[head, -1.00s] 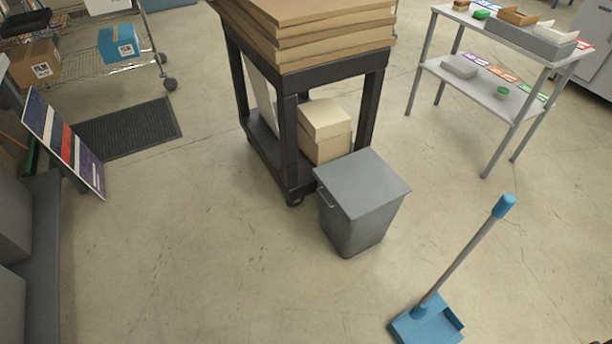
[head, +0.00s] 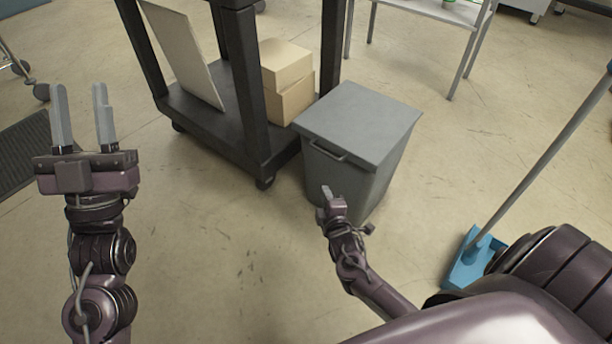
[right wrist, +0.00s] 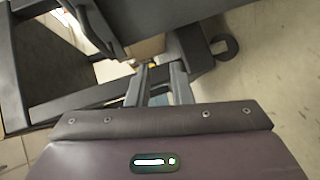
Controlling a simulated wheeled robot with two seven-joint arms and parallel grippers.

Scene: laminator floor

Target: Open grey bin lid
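The grey bin (head: 350,184) stands upright on the floor in the head view. Its flat grey lid (head: 360,120) lies shut on top, with a bar handle (head: 328,152) on the near left side below the lid edge. My right gripper (head: 323,200) is in front of the bin's near side, below the handle, and seems apart from it. The right wrist view shows its two fingers (right wrist: 159,85) spread, with no clear object held. My left gripper (head: 82,115) is open and empty over the floor at the left, away from the bin.
A black cart (head: 215,125) stands close behind and left of the bin, with cream boxes (head: 287,78) on its lower shelf. A blue dustpan (head: 470,262) with a long handle stands at the right, partly behind my arm. Floor in front of the cart is clear.

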